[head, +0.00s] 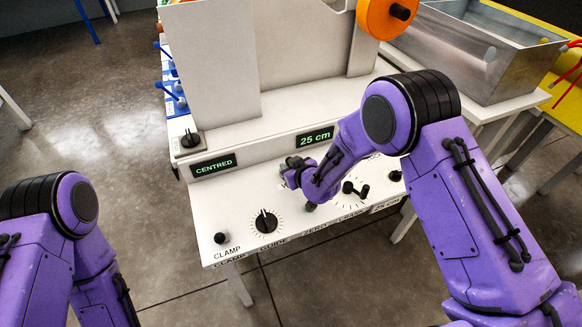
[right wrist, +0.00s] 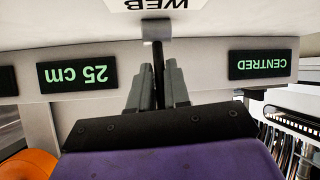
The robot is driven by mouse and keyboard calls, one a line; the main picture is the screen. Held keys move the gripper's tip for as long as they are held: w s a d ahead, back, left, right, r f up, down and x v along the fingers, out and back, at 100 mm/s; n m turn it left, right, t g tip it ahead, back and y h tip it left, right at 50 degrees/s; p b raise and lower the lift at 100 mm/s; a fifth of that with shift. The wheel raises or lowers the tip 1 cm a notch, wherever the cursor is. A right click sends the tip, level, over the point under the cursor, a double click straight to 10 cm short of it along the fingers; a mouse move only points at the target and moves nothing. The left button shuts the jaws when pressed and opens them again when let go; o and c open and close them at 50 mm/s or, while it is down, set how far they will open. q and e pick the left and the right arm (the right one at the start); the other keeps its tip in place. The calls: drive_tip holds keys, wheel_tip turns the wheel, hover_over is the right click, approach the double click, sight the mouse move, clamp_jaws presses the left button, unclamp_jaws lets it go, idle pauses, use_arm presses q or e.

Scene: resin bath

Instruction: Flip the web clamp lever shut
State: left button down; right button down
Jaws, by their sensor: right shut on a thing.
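A slim dark lever (right wrist: 157,52) with a grey block (right wrist: 156,30) at its far end shows in the right wrist view, beside a white label reading WEB (right wrist: 158,5). I take it to be the web clamp lever. My right gripper (head: 292,170) is low over the middle of the white console in the head view. In the right wrist view my right gripper (right wrist: 157,74) is shut on the lever, with a grey finger on either side. In the head view the hand and forearm hide most of the lever. My left gripper is outside the head view.
A black dial (head: 266,221), a small black knob (head: 221,238) marked CLAMP and a dark crank (head: 355,188) stand on the console. Displays read CENTRED (head: 214,166) and 25 cm (head: 315,137). A metal bath (head: 480,62) stands back right. An orange roll (head: 385,18) is above.

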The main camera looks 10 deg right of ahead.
drive_tip(key=shift+s+a+f, duration=0.1)
drive_tip(key=shift+s, duration=0.05)
idle(2.4)
drive_tip(key=c, duration=1.2)
unclamp_jaws()
drive_tip(key=shift+o, duration=0.2)
drive_tip(key=shift+s, duration=0.1)
drive_tip(key=shift+s+r, duration=0.2)
drive_tip(key=shift+r, duration=0.1)
drive_tip(key=v, duration=1)
drive_tip(key=shift+b, duration=0.35)
drive_tip(key=shift+f, duration=0.1)
